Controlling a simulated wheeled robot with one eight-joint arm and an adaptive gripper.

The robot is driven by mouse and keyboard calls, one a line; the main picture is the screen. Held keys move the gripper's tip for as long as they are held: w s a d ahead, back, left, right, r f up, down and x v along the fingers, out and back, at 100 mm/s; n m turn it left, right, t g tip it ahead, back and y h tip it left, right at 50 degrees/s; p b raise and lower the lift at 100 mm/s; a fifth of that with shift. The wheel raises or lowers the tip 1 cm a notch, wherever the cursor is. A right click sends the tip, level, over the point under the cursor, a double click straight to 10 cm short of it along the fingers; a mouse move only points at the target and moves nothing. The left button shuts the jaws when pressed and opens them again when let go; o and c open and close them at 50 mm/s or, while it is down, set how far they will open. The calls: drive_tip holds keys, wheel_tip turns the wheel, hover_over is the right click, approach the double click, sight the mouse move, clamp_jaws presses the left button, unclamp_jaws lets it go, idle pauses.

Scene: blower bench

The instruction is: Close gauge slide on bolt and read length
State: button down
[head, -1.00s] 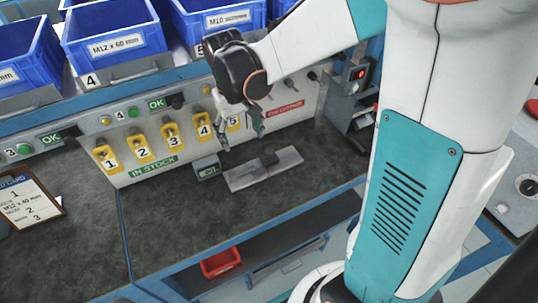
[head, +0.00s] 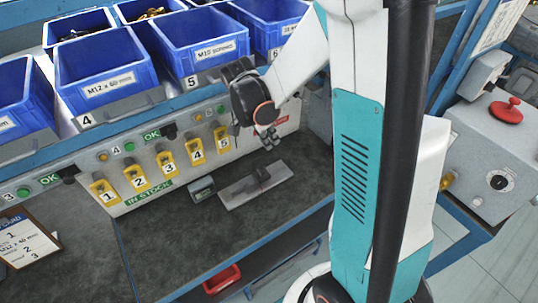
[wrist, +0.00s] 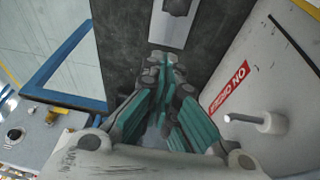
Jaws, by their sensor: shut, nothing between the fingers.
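The gauge is a pale flat plate (head: 232,195) lying on the dark bench top, with a dark block (head: 261,177) standing on it. A small grey box with a display (head: 202,189) sits at the plate's left end; its reading is too small to make out. I cannot pick out a bolt on the gauge. My gripper (head: 268,140) is shut and empty, above and behind the plate, near the back panel. In the wrist view my gripper (wrist: 163,62) points toward the plate (wrist: 169,33), and the dark block (wrist: 177,6) is cut by the top edge.
Yellow numbered holders (head: 165,161) line the back panel behind the gauge. Blue bins (head: 105,75) stand above. A peg (wrist: 262,122) sticks out of the panel close to my gripper. A job card (head: 25,238) lies at left.

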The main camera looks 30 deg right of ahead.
sight(264, 168)
drive_tip(key=d+f+b, duration=0.1)
drive_tip(key=f, duration=0.2)
drive_tip(key=d+f+m+b, duration=0.1)
drive_tip(key=d+f, duration=0.1)
drive_tip(key=f, duration=0.1)
drive_tip(key=s+d+f+m+b, duration=0.1)
drive_tip(key=f, duration=0.2)
drive_tip(key=shift+d+f+b, duration=0.2)
drive_tip(key=shift+f+b, duration=0.05)
drive_tip(key=shift+b, duration=0.15)
drive_tip(key=a, duration=0.3)
drive_tip(key=shift+w+b, duration=0.3)
drive_tip(key=shift+b, duration=0.1)
drive_tip(key=shift+w+a, duration=0.1)
drive_tip(key=shift+a, duration=0.35)
drive_tip(key=shift+a, duration=2)
drive_tip(key=shift+d, duration=0.1)
